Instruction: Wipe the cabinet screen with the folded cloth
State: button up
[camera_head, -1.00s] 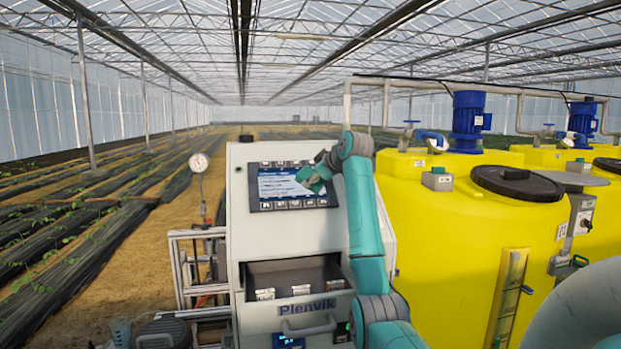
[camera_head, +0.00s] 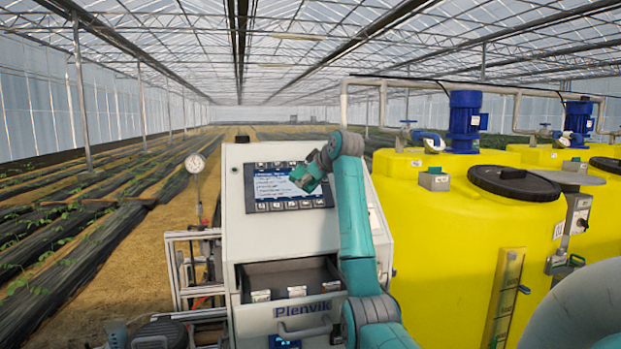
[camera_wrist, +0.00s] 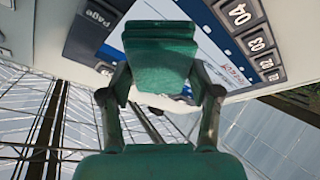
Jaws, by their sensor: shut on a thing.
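The cabinet screen (camera_head: 268,184) is a blue and white display on the sloped upper face of the grey cabinet (camera_head: 270,233), with buttons above and below it. My gripper (camera_head: 316,170) is over the right part of the screen. In the wrist view my gripper (camera_wrist: 160,88) is shut on a green, block-like thing that looks like the folded cloth (camera_wrist: 160,45). The cloth (camera_head: 303,181) also shows at the gripper's tip in the head view. It lies in front of the screen (camera_wrist: 205,38) and hides part of it. I cannot tell whether it touches the glass.
Below the screen, an open drawer-like bay (camera_head: 290,279) holds small pale items. Yellow tanks (camera_head: 440,235) with blue motors (camera_head: 465,120) stand close on the right. A pressure gauge (camera_head: 195,164) and a metal frame (camera_head: 180,275) are on the left.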

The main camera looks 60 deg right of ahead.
jog(key=shift+w+a+f, duration=0.15)
jog(key=shift+w+a, duration=1.1)
jog(key=shift+w, duration=0.2)
jog(key=shift+w+a+f, duration=0.15)
jog(key=shift+w+a, duration=1.05)
jog(key=shift+w, duration=0.25)
jog(key=shift+w+a+r, duration=0.15)
jog(key=shift+w+a, duration=0.9)
jog(key=shift+w, duration=0.1)
jog(key=shift+w+a+r, duration=0.1)
jog(key=shift+w+a, duration=0.9)
jog(key=shift+w, duration=0.1)
jog(key=s+a+r, duration=0.2)
jog(key=a+r, duration=0.1)
jog(key=r, duration=0.1)
jog(key=shift+s+r, duration=0.25)
jog(key=shift+s, duration=0.1)
jog(key=shift+s+a+r, duration=0.35)
jog(key=shift+a+r, duration=0.05)
jog(key=shift+r, duration=0.15)
jog(key=shift+s+a+r, duration=0.3)
jog(key=shift+a+r, duration=0.1)
jog(key=shift+r, duration=0.15)
